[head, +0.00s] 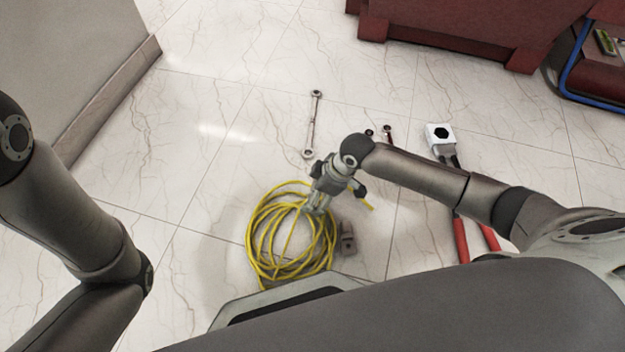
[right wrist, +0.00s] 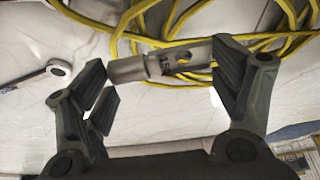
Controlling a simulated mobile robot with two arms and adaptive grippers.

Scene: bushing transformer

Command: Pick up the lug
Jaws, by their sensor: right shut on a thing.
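The lug (right wrist: 165,65) is a short grey metal barrel with dark markings on its flatter part. In the right wrist view it lies across between the two fingertips of my right gripper (right wrist: 163,82), which is shut on it. In the head view my right gripper (head: 317,202) points down over the right part of a yellow cable coil (head: 262,235), and I cannot make out the lug clearly there. The coil also shows just behind the lug in the right wrist view (right wrist: 200,12). My left arm shows at the left, but its gripper is out of view.
A long wrench (head: 313,125) lies on the tiled floor. A red-handled tool (head: 461,240) lies at the right, partly behind my right arm. A small dark block (head: 347,240) sits beside the coil. A red cabinet (head: 450,30) stands at the back. Floor left of the coil is clear.

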